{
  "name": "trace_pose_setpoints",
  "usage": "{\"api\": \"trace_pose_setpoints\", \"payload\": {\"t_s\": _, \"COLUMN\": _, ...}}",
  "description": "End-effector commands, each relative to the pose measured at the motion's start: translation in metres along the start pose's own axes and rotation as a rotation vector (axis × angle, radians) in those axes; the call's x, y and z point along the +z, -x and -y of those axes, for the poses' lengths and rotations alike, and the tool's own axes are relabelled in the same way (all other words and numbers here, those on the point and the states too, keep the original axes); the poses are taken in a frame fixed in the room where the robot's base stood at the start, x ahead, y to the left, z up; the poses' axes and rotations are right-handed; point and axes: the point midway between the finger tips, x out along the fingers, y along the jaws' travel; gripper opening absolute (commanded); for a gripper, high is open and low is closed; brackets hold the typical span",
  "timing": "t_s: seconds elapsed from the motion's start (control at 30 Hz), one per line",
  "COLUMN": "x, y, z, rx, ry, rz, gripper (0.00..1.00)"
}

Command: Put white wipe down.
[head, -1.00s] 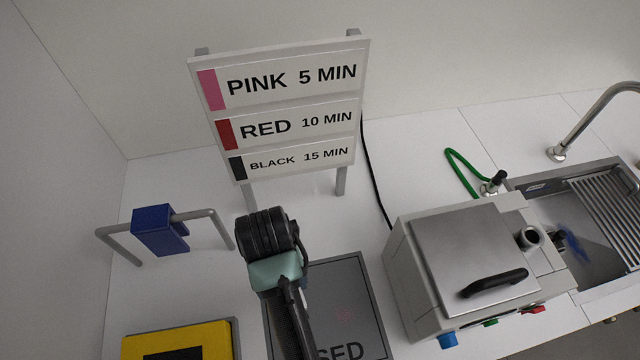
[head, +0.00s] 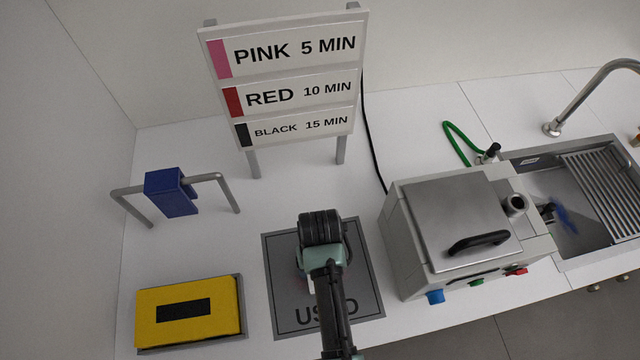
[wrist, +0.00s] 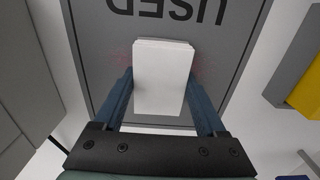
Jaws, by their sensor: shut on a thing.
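The white wipe (wrist: 164,80) is a folded white block between the two fingers of my gripper (wrist: 163,95) in the wrist view. My gripper is shut on it. Behind the wipe lies the grey mat marked USED (wrist: 106,60), with faint reddish smudges on it. I cannot tell whether the wipe touches the mat.
A yellow box (head: 160,325) lies left of the mat, and a blue block (head: 168,195) hangs on a grey rail behind it. A grey lidded machine (head: 440,215) stands right of the mat, beside a sink (head: 590,250). A time sign (head: 290,90) stands behind.

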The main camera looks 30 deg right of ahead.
Motion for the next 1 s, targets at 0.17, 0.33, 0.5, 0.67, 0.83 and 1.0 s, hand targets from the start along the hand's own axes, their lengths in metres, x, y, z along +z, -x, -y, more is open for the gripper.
{"api": "trace_pose_setpoints", "payload": {"t_s": 0.17, "x": 0.0, "y": -0.005, "z": 0.0, "rx": 0.0, "ry": 0.0, "rz": -0.002, "gripper": 0.12}}
{"api": "trace_pose_setpoints", "payload": {"t_s": 0.33, "x": 0.0, "y": -0.006, "z": 0.0, "rx": 0.0, "ry": 0.0, "rz": -0.001, "gripper": 0.12}}
{"api": "trace_pose_setpoints", "payload": {"t_s": 0.5, "x": 0.0, "y": -0.008, "z": 0.0, "rx": 0.0, "ry": 0.0, "rz": -0.001, "gripper": 0.88}}
{"api": "trace_pose_setpoints", "payload": {"t_s": 0.67, "x": 0.0, "y": -0.007, "z": 0.0, "rx": 0.0, "ry": 0.0, "rz": -0.001, "gripper": 1.0}}
{"api": "trace_pose_setpoints", "payload": {"t_s": 0.83, "x": 0.0, "y": -0.006, "z": 0.0, "rx": 0.0, "ry": 0.0, "rz": -0.001, "gripper": 1.0}}
{"api": "trace_pose_setpoints", "payload": {"t_s": 1.0, "x": -0.001, "y": 0.01, "z": 0.0, "rx": 0.0, "ry": 0.0, "rz": -0.003, "gripper": 1.0}}
